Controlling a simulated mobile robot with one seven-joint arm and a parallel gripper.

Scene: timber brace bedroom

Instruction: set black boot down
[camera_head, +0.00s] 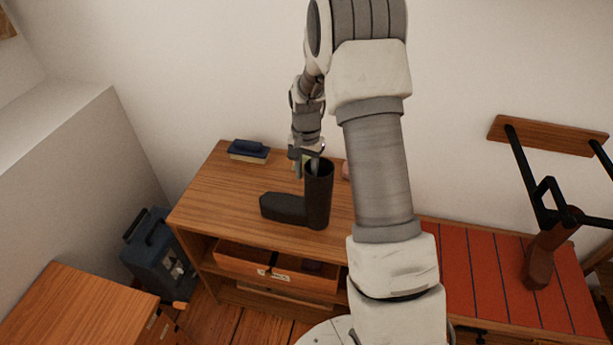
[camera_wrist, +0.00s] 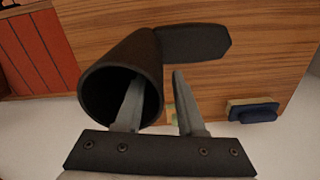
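The black boot (camera_head: 316,200) stands upright on the wooden dresser top (camera_head: 215,190), its shaft up and its foot pointing left. In the wrist view the boot (camera_wrist: 130,60) shows its open shaft mouth, with the foot behind. My gripper (camera_head: 307,166) is over the shaft's rim. In the wrist view my gripper (camera_wrist: 158,95) has one finger inside the shaft and the other outside. The fingers are apart, with visible gaps to the boot wall between them. The sole's contact with the top is not seen closely.
A dark blue item on a book (camera_head: 249,150) lies at the dresser's back left. A small pinkish thing (camera_head: 346,171) is partly hidden by my arm. An open drawer (camera_head: 275,268) juts out below. A red slatted bench (camera_head: 470,275) stands at right, a blue case (camera_head: 155,255) at left.

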